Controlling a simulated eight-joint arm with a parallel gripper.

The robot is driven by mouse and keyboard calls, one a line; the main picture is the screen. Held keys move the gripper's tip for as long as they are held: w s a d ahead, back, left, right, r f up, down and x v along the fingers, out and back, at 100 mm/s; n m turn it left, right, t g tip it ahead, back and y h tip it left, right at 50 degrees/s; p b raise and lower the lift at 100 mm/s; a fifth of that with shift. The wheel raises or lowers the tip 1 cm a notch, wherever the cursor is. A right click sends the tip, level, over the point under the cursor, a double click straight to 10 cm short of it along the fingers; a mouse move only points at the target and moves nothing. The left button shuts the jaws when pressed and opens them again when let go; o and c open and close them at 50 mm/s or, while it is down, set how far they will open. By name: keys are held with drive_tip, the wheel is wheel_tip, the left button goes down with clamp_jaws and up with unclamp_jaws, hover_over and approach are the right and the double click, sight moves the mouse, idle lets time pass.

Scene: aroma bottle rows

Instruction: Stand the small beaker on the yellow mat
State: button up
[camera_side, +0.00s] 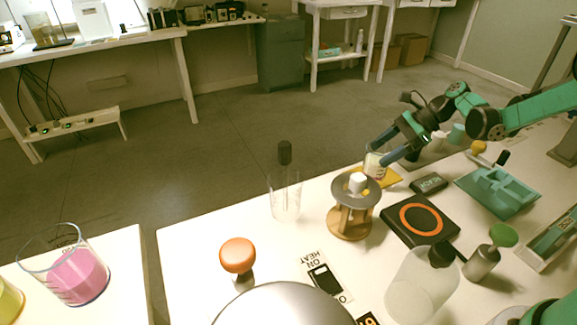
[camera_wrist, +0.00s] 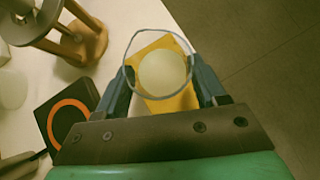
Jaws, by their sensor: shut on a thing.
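The small beaker (camera_side: 375,164) is clear glass with pale contents. My gripper (camera_side: 384,160) is shut on it, with one finger on each side. In the wrist view the beaker's round rim (camera_wrist: 158,31) lies between the fingertips (camera_wrist: 160,82), and it looks upright. The yellow mat (camera_side: 393,179) is directly below or under the beaker, partly hidden by it and by the wooden stand. It also shows in the wrist view (camera_wrist: 178,103). I cannot tell whether the beaker's base touches the mat.
A round-topped wooden stand (camera_side: 352,217) is close in front of the beaker. A black plate with an orange ring (camera_side: 420,219), a small dark box (camera_side: 429,184) and a teal tray (camera_side: 497,192) are nearby. A tall clear beaker (camera_side: 285,203) stands left. The table edge is just behind the mat.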

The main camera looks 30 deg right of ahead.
drive_tip(key=o, duration=1.4)
drive_tip(key=shift+f, duration=0.1)
drive_tip(key=shift+c, duration=0.2)
drive_tip(key=v, duration=1.1)
drive_tip(key=s+a+n+t+h, duration=0.2)
drive_tip(key=s+a+n+h, duration=0.2)
drive_tip(key=a+n, duration=0.3)
drive_tip(key=s+a+r+n+t+h, duration=0.1)
drive_tip(key=s+a+n+h, duration=0.3)
drive_tip(key=n, duration=1.1)
drive_tip(key=s+a, duration=0.2)
drive_tip(key=a, duration=0.1)
drive_tip(key=shift+s+r+t, duration=0.2)
drive_tip(key=shift+t, duration=0.2)
